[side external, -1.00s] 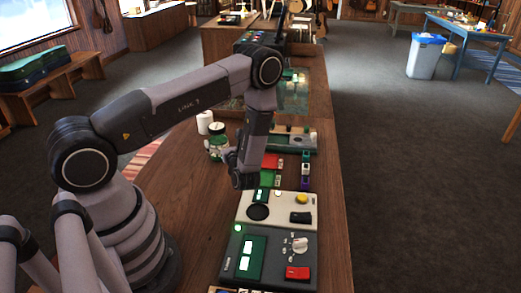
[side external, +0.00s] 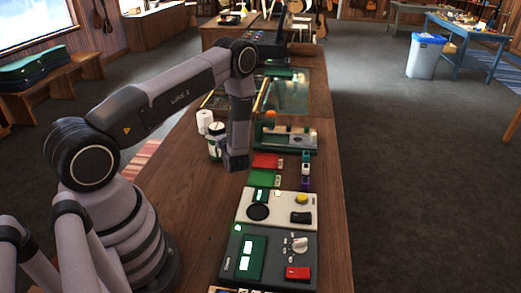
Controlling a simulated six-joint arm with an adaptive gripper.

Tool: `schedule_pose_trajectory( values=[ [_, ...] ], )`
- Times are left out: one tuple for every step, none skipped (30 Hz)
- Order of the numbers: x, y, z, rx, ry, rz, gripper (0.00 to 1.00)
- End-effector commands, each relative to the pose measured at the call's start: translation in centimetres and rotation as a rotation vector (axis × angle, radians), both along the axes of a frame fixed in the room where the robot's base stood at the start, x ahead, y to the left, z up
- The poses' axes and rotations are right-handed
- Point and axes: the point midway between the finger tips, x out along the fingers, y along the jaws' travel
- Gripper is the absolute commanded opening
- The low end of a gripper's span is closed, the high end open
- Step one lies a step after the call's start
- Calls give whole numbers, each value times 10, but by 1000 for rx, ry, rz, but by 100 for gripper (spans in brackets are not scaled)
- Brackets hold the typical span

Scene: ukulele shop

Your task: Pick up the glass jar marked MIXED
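A glass jar (side external: 214,147) with a pale and dark upper part stands upright on the wooden bench, just left of my wrist. Its label is too small to read, so I cannot confirm the word MIXED. My gripper (side external: 236,164) points down at bench height, close to the right of the jar. I cannot tell whether they touch. The fingers are dark and blurred together, so their opening is not clear.
A white roll (side external: 204,117) stands behind the jar. Red (side external: 266,161) and green (side external: 263,178) cards, a cream panel (side external: 283,209) and a dark control panel (side external: 262,258) lie nearer. The bench's left front is clear.

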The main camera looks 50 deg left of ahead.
Motion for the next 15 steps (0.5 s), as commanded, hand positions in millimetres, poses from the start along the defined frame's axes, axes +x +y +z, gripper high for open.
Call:
schedule_pose_trajectory(
  values=[
    [0,0,0,0,0,0,70],
    [0,0,0,0,0,0,66],
    [0,0,0,0,0,0,61],
    [0,0,0,0,0,0,57],
    [0,0,0,0,0,0,53],
    [0,0,0,0,0,0,48],
    [0,0,0,0,0,0,44],
    [0,0,0,0,0,0,40],
    [0,0,0,0,0,0,35],
    [0,0,0,0,0,0,31],
    [0,0,0,0,0,0,27],
    [0,0,0,0,0,0,22],
    [0,0,1,2,-1,0,20],
    [0,0,1,2,-1,0,20],
    [0,0,1,2,-1,0,20]
  ],
)
